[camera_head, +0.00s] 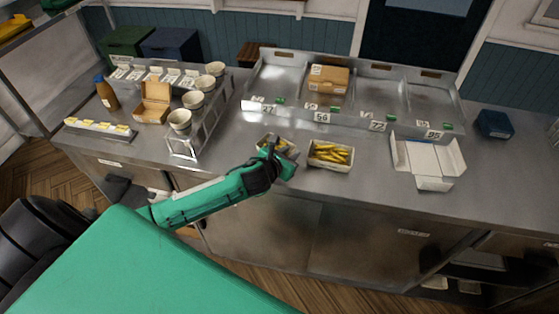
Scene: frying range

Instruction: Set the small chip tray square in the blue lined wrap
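A small pale tray of yellow chips (278,143) sits on the steel counter, partly hidden by my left gripper (281,158). The gripper is at the tray's near side; its fingers are too small and dark to tell whether they are shut on it. A second, larger-looking chip tray (330,155) stands just to the right. My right gripper is not in view.
A steel rack with numbered bays (350,115) runs behind, holding a brown carton (327,79). Left are a wire rack of paper cups (180,121), an open brown box (154,103) and a bottle (106,93). A dark blue box (494,124) stands right. Counter between trays and wrap is clear.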

